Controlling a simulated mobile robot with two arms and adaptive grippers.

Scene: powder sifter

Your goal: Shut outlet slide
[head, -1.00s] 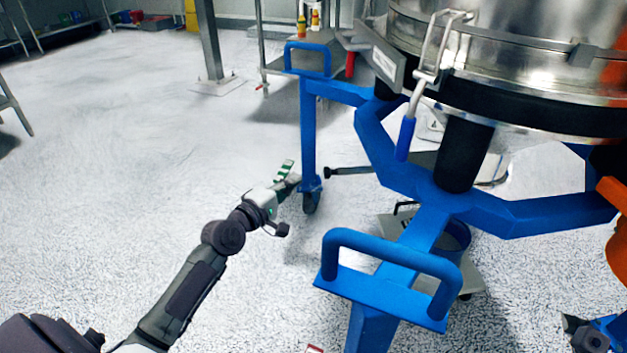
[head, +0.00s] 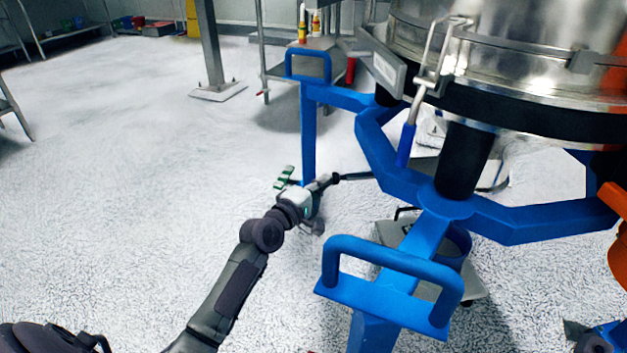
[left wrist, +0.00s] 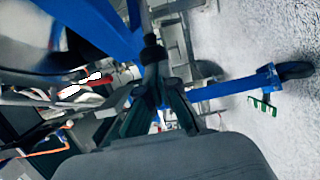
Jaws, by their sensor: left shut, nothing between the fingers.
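The outlet slide's handle is a thin dark rod (head: 357,177) with a black knob at its left end. It sticks out to the left from under the steel sifter (head: 530,55). My left gripper (head: 325,183) is at the knob end of this rod. In the left wrist view the black knob (left wrist: 153,48) is just ahead of the fingertips, and the gripper (left wrist: 160,92) is shut with nothing held. I cannot tell whether the fingers touch the knob. The slide's plate is mostly hidden under the sifter. My right gripper is not in view.
The blue frame (head: 385,155) surrounds the rod, with one leg close behind my left gripper. A blue push handle (head: 392,258) stands in front at right. A green tab (head: 284,177) sits near the frame's caster.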

